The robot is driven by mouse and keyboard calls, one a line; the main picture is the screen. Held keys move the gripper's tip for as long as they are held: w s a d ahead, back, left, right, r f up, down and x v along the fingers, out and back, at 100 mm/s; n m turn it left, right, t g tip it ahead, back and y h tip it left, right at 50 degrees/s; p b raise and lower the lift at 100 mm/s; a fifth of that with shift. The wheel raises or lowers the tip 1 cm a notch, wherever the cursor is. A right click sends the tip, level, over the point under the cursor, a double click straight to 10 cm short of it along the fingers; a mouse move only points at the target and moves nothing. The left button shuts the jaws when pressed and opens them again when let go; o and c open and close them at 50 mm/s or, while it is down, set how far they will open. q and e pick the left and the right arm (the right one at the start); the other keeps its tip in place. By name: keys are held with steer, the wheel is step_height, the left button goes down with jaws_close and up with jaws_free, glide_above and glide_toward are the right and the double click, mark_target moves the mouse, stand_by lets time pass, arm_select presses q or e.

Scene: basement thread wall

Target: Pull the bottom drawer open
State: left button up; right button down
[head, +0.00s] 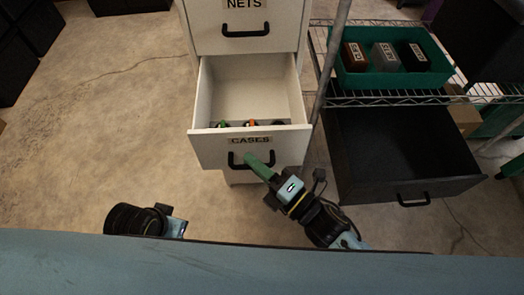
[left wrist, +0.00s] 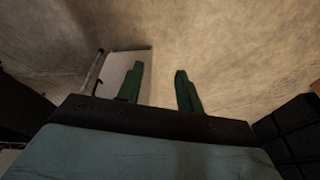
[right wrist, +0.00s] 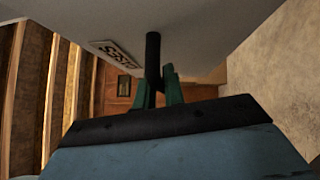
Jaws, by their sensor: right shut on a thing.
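The bottom drawer (head: 205,148) of the white cabinet is labelled CASES and stands open, with a few small coloured items inside. Its black handle (head: 238,166) is on the front, below the label. My right gripper (head: 255,163) has its green fingers shut on the handle. In the right wrist view the handle (right wrist: 153,60) runs between the fingers and the CASES label (right wrist: 116,55) is beside it. My left gripper (left wrist: 158,88) is open and empty in the left wrist view, its green fingers apart above the floor. In the head view only part of the left arm shows at the lower left.
The upper drawer (head: 247,45), labelled NETS, is shut. To the right, a wire shelf (head: 400,98) holds a green bin (head: 425,77) with labelled boxes. Below it a black drawer (head: 385,150) stands open.

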stand_by(0.3)
steer(key=c, duration=1.8)
jaws_free()
steer(key=shift+o, duration=0.2)
steer(key=shift+s+d, duration=0.1)
